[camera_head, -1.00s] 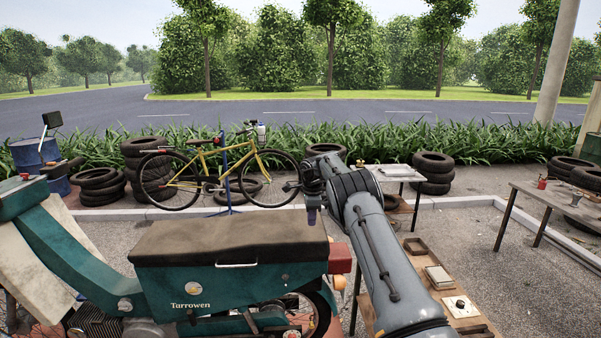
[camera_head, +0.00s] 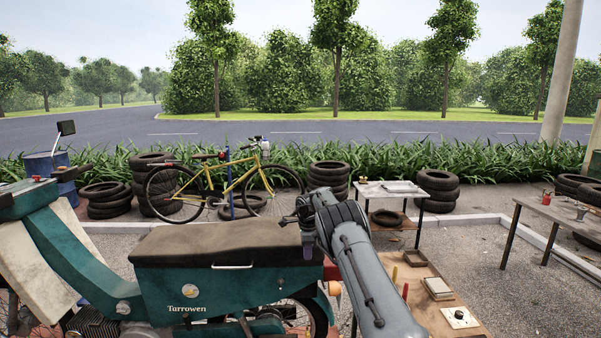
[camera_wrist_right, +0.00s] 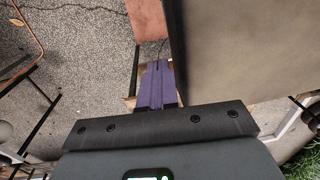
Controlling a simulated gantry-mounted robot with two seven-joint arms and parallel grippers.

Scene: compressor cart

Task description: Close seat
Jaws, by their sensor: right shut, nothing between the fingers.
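The dark brown seat (camera_head: 190,245) lies over the teal body (camera_head: 195,290) of the parked scooter, looking about level. I cannot tell whether a gap remains under it. My right gripper (camera_head: 308,250) is at the seat's right rear end, pointing down, with its purple fingers shut and empty. In the right wrist view, the shut fingers (camera_wrist_right: 155,88) are beside the dark edge of a broad brownish surface that looks like the seat (camera_wrist_right: 250,50). Whether they touch it is unclear. My left gripper is not in view.
A low wooden table (camera_head: 430,310) with tools and small boxes stands right of my right arm. A yellow bicycle (camera_head: 225,185), stacked tyres (camera_head: 328,176) and a small table (camera_head: 390,190) stand behind. Another table (camera_head: 560,205) is at right. Paved ground between is free.

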